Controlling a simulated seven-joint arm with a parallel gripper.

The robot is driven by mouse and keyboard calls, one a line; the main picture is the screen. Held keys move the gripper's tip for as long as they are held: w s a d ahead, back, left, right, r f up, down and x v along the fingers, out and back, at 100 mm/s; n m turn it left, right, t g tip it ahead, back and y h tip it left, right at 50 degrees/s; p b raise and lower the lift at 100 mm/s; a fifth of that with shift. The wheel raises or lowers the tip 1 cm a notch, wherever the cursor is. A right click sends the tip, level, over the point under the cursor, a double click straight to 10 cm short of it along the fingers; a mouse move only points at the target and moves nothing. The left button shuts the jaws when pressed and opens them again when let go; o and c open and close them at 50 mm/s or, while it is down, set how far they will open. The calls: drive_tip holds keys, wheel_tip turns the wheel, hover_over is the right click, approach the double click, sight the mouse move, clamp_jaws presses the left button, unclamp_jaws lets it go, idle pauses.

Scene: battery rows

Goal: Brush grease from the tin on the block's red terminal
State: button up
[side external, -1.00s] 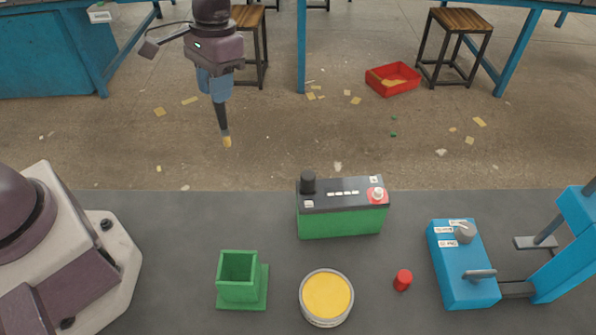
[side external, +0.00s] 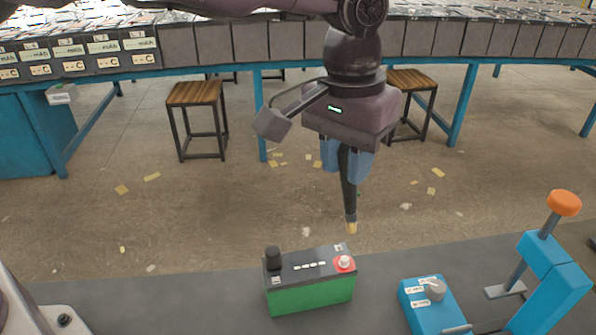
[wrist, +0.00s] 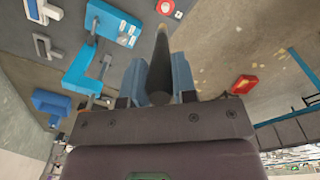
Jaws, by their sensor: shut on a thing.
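My gripper (side external: 347,168) points down and is shut on the dark handle of a brush (side external: 349,190). The brush hangs slightly tilted, its pale yellowish tip (side external: 351,226) above the block's right end, apart from it. I cannot tell how much grease is on the tip. The block (side external: 310,292) is a green battery with a black top, one black terminal, and a red terminal (side external: 344,263) with a pale post. The tin is out of the side view now. In the wrist view the brush (wrist: 161,65) sits between the blue fingers of my gripper (wrist: 159,80).
A blue tester (side external: 432,305) with a grey knob stands right of the block. Beside it is a blue lever stand with an orange knob (side external: 564,203). Wooden stools (side external: 196,95) stand on the littered floor behind. A red bin (wrist: 245,83) shows in the wrist view.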

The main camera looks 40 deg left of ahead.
sight(343, 192)
drive_tip(key=shift+s+a+n, duration=0.1)
drive_tip(key=shift+n, duration=0.3)
drive_tip(key=shift+f, duration=3.5)
drive_tip(key=shift+s+a, duration=0.15)
drive_tip(key=shift+w+d, duration=0.25)
drive_tip(key=shift+w, duration=0.05)
drive_tip(key=shift+s+a, duration=0.25)
drive_tip(key=shift+s, duration=0.05)
idle(0.5)
drive_tip(key=shift+w+d, duration=0.25)
drive_tip(key=shift+w, duration=0.05)
idle(0.6)
drive_tip(key=shift+s+a, duration=0.25)
drive_tip(key=shift+s, duration=0.05)
idle(0.7)
drive_tip(key=shift+w+d, duration=0.15)
idle(0.8)
